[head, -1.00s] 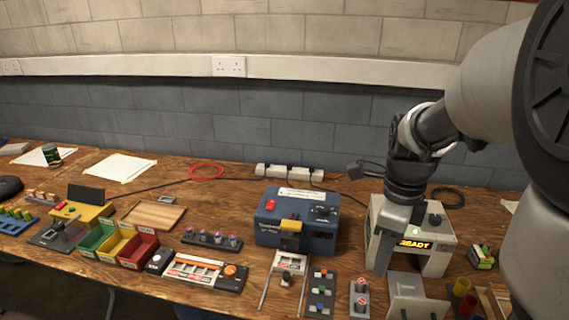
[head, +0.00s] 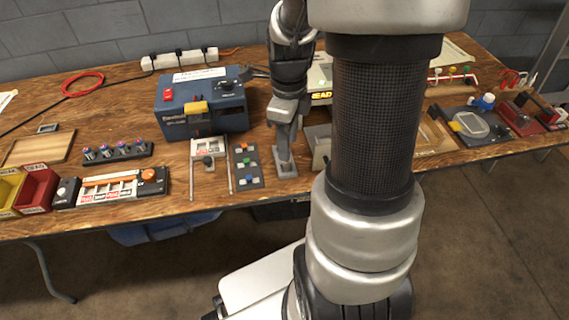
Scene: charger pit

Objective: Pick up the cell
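My gripper (head: 284,163) points down over a small grey block (head: 287,172) near the front edge of the wooden table. Its fingers show edge-on, so I cannot tell if they are open or shut. The gripper hides most of the block's top, and no cell shows clearly there. Several small cylinders that look like cells stand in a dark rack (head: 117,155) left of the blue machine (head: 201,104), well apart from my gripper. I cannot tell which cell is meant.
A dark plate with coloured blocks (head: 246,166) lies just left of my gripper, beside two metal rails (head: 210,165). My arm hides the table's middle right. Bare floor lies in front.

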